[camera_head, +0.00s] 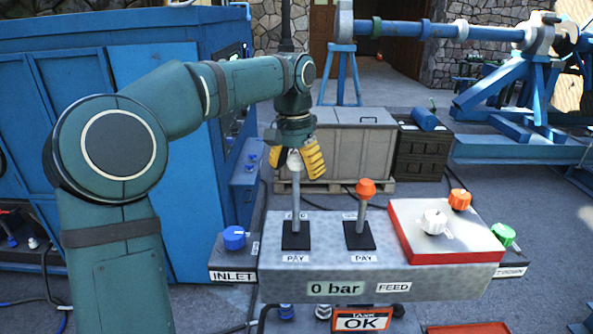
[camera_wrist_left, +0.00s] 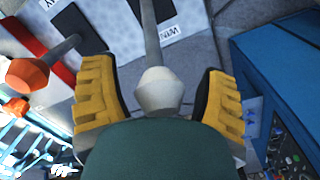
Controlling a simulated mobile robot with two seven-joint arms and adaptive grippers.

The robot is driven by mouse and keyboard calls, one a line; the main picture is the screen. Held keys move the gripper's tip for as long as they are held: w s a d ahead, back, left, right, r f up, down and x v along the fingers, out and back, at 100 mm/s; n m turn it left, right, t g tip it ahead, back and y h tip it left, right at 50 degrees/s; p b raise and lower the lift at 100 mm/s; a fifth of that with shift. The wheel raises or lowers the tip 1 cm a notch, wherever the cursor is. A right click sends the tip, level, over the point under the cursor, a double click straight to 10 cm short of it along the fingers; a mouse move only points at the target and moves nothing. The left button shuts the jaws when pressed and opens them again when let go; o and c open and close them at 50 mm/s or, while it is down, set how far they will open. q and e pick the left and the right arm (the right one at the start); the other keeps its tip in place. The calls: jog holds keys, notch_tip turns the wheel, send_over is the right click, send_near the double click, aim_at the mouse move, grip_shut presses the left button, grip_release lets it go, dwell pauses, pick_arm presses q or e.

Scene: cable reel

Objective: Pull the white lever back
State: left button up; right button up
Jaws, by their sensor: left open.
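The white lever (camera_head: 295,200) stands upright from a black slot plate on the grey control box, at the left of the orange lever. Its white knob (camera_wrist_left: 161,92) shows in the left wrist view between two yellow fingers. My left gripper (camera_head: 297,158) is at the top of the white lever, with its fingers pointing down on either side of the knob. In the left wrist view the left gripper (camera_wrist_left: 163,100) is open, with gaps between the fingers and the knob. My right gripper is in neither view.
The orange lever (camera_head: 365,192) stands close at the right and also shows in the left wrist view (camera_wrist_left: 28,75). A red-edged panel (camera_head: 443,242) with white and orange knobs is further right. A blue knob (camera_head: 235,237) is at the left. Grey crates (camera_head: 340,150) stand behind.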

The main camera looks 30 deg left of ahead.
aim_at(297, 187)
pick_arm(q)
jog(key=shift+f, duration=0.1)
grip_shut()
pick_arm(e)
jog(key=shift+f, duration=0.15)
pick_arm(q)
jog(key=s+t+b, duration=0.1)
jog(key=b, duration=0.1)
jog(key=s+d+t+y+b, duration=0.1)
jog(key=b, duration=0.1)
jog(key=s+d+r+t+b, duration=0.1)
jog(key=b, duration=0.1)
jog(key=shift+s+y, duration=0.15)
jog(key=shift+y, duration=0.25)
jog(key=s+d+t+y+b, duration=0.2)
jog(key=s+d+t+b, duration=0.1)
jog(key=b, duration=0.5)
jog(key=shift+s+d+f+t+y+b, duration=0.15)
jog(key=shift+s+d+t+y+b, duration=0.25)
jog(key=shift+s, duration=1)
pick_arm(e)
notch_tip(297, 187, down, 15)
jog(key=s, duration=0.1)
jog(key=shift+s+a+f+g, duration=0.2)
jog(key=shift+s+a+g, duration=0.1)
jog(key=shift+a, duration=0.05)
